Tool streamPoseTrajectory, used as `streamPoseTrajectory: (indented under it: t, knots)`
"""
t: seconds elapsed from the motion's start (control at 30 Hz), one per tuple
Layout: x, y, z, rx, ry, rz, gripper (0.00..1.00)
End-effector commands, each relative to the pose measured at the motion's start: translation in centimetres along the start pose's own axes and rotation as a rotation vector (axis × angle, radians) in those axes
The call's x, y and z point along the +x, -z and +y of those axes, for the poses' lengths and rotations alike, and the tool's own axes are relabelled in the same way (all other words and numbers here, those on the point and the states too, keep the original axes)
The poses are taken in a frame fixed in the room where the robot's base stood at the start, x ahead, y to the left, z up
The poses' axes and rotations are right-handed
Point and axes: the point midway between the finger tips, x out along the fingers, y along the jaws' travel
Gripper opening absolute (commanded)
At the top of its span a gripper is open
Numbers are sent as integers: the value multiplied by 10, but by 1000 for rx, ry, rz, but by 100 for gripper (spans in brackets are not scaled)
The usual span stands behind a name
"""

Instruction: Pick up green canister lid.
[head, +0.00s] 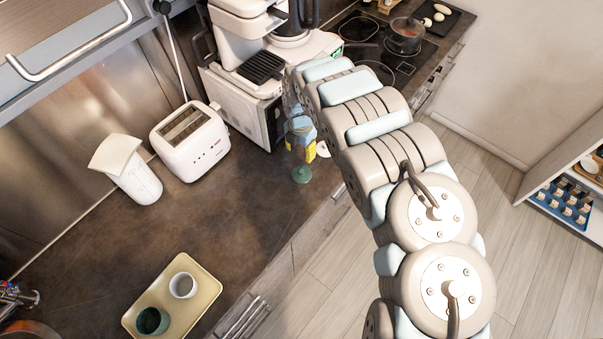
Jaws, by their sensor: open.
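The green canister lid (301,174) lies flat on the dark countertop near its front edge, a small round green disc with a knob. My gripper (301,152), with yellow fingertips, is just behind and above the lid, open and apart from it as far as I can see. A white round piece (322,149) shows to the right of the fingertips, partly hidden by my gripper and arm. A green cup-like container (152,321) stands on the tan tray at the lower left, next to a white one (183,285).
A white toaster (190,142) and a white canister with a slanted top (128,170) stand along the back wall. A coffee machine (262,66) stands behind my gripper. The tan tray (207,268) sits lower left. The counter between lid and tray is clear.

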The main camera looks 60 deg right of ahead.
Motion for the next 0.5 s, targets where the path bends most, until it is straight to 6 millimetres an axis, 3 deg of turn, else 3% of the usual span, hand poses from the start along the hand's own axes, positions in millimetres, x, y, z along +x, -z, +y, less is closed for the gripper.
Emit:
streamPoseTrajectory:
  t: [0.5]
  knots:
    - [47,2,1,-1,-1,2,53]
